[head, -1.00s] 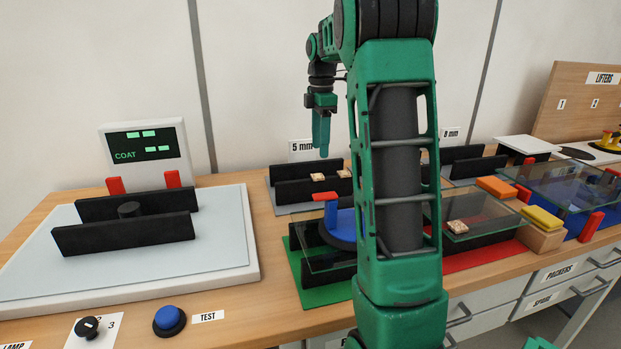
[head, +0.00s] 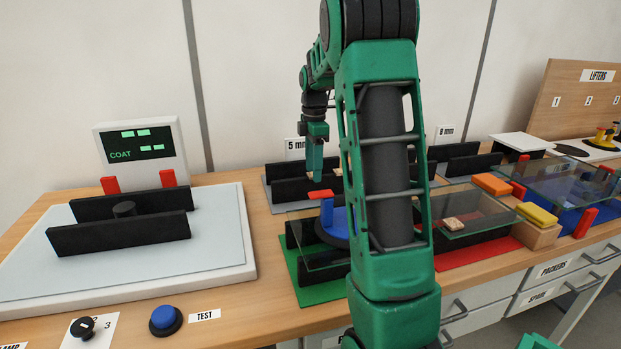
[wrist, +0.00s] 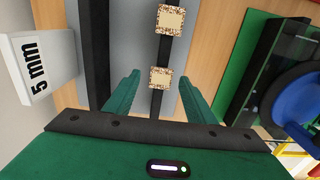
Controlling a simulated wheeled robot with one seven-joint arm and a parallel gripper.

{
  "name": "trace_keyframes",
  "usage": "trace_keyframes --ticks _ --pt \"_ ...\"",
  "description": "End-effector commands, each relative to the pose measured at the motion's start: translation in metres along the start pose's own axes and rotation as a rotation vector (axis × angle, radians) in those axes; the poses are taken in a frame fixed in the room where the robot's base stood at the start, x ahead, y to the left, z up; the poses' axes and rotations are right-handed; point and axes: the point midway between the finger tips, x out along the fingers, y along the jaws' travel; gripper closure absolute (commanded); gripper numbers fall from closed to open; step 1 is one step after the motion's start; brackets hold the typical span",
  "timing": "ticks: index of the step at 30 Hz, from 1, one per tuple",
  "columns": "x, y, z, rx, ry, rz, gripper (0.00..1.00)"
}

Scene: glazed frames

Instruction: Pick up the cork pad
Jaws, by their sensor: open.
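My gripper (head: 315,178) points down over the black rails by the 5 mm sign, its green fingers apart and empty. In the wrist view the fingers (wrist: 160,88) stand either side of a small speckled cork pad (wrist: 160,77), which lies on a black rail. A second cork pad (wrist: 171,19) lies farther along the same rail. Another cork pad (head: 453,223) is on the glass pane at the right. Whether the fingers touch the near pad cannot be told.
The 5 mm sign (wrist: 38,70) stands close beside the rails. A blue suction lifter (head: 331,222) with a red handle sits on glass above a green mat (head: 316,291). Orange (head: 492,185) and yellow (head: 538,214) blocks stand at the right.

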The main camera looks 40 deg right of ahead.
Motion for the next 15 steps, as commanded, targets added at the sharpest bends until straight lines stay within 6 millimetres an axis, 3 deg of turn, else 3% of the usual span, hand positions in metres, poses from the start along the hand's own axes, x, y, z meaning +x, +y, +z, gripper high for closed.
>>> trace_keyframes --ticks 15 --pt "0.0037 -0.0001 0.0003 0.0 0.0 0.0 0.5"
